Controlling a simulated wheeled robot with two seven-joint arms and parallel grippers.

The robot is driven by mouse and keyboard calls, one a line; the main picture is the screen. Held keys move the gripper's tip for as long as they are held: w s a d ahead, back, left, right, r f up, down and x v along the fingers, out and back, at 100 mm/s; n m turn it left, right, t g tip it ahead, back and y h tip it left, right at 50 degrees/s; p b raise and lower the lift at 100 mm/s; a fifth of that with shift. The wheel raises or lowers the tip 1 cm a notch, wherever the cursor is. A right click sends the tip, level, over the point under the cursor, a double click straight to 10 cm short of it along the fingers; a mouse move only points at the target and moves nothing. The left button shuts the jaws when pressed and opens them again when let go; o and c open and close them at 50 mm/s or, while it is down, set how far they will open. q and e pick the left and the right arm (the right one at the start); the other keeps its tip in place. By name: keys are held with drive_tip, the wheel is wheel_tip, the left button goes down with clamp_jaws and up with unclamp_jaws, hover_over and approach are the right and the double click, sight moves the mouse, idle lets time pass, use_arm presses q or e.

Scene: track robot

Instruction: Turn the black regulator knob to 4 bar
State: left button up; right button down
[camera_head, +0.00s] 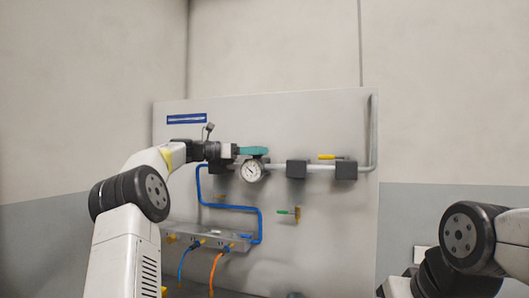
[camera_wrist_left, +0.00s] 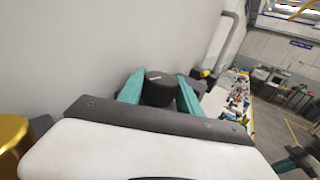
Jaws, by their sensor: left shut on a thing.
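The black regulator knob (camera_wrist_left: 159,92) sits between the two teal fingers of my left gripper (camera_wrist_left: 160,82) in the left wrist view. A small light mark shows on the knob's top. In the head view my left gripper (camera_head: 252,151) reaches the panel just above the round white gauge (camera_head: 252,171) and hides the knob. The gripper is shut on the knob. The gauge has a dark needle, but its numbers are too small to read. My right arm shows at the lower right of the head view; its gripper is not seen.
A grey panel (camera_head: 340,235) carries a pipe (camera_head: 374,130), black blocks (camera_head: 297,169), a yellow handle (camera_head: 328,156) and a green handle (camera_head: 284,212). A blue hose (camera_head: 232,207) runs down to a manifold (camera_head: 180,230) with blue and orange hoses. The panel's lower right is clear.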

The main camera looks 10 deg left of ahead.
use_arm(q)
drive_tip(key=o, duration=1.4)
drive_tip(key=shift+c, duration=0.2)
drive_tip(key=v, duration=0.7)
drive_tip(key=shift+s+a, duration=0.25)
drive_tip(key=shift+a, duration=0.1)
